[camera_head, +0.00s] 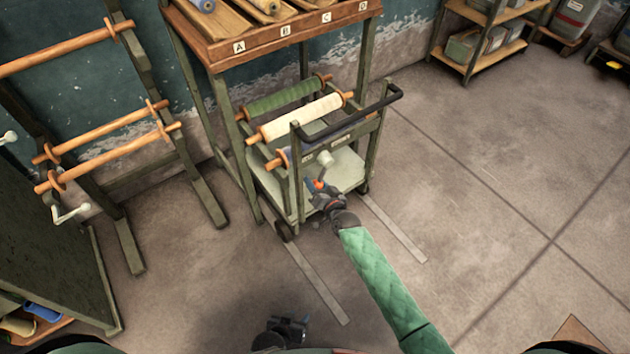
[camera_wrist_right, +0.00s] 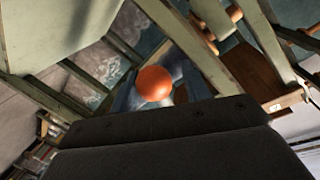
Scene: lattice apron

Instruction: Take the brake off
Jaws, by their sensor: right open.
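A green-framed cart (camera_head: 377,150) with a pale lower shelf stands under the lettered bench. A small orange knob (camera_head: 318,184) shows low at the cart's near side; I take it for the brake's knob. My right gripper (camera_head: 322,197) is open right beside this knob, and the gripper partly hides the area around it. In the right wrist view the round orange knob (camera_wrist_right: 154,83) sits just beyond the dark gripper edge; I cannot tell whether they touch. My left gripper (camera_head: 288,328) is low at the picture's bottom, over the floor, its jaws unclear.
The cart carries a green roll (camera_head: 285,97) and a cream roll (camera_head: 300,118) on wooden rods. The lettered bench (camera_head: 260,42) rises behind it. A rack with wooden rods (camera_head: 105,135) stands left. Two pale floor strips (camera_head: 392,228) run from the cart. Floor to the right is clear.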

